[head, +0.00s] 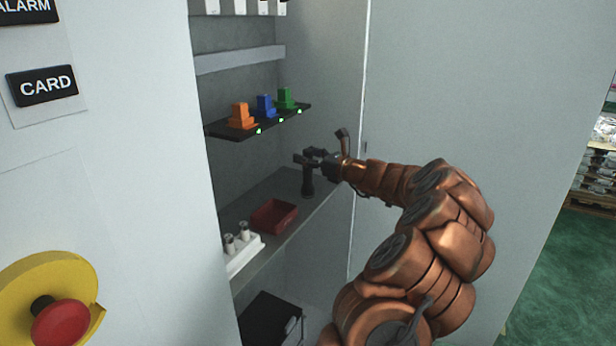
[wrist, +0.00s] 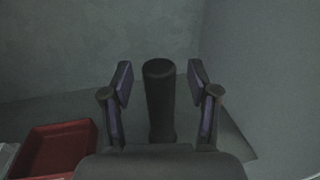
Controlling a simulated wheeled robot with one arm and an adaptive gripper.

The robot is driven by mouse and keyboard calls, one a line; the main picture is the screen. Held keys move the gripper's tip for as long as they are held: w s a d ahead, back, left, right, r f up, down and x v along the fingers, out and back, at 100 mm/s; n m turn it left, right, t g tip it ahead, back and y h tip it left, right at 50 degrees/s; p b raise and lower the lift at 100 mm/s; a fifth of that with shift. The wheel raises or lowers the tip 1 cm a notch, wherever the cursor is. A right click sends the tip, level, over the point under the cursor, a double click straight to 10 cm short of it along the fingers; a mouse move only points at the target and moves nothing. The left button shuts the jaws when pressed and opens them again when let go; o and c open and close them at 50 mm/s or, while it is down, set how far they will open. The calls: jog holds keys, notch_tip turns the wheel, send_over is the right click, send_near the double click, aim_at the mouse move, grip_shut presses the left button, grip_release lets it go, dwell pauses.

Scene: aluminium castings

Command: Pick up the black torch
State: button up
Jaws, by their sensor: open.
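The black torch (head: 308,183) stands upright on the cabinet's lower shelf, towards its right end. In the wrist view the torch (wrist: 160,100) stands between the two fingers, with a gap on each side. My gripper (wrist: 160,92) is open, and its fingers flank the torch without visibly touching it. In the head view my gripper (head: 312,157) reaches in from the right at the torch's upper part. The torch's foot is partly hidden behind the gripper's body in the wrist view.
A red tray (head: 274,216) sits left of the torch; it also shows in the wrist view (wrist: 55,150). A white holder (head: 243,256) with light cylinders is further left. Above, a black shelf (head: 222,131) carries orange, blue and green blocks. The cabinet wall is close on the right.

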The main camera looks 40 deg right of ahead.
grip_shut()
dwell(0.5)
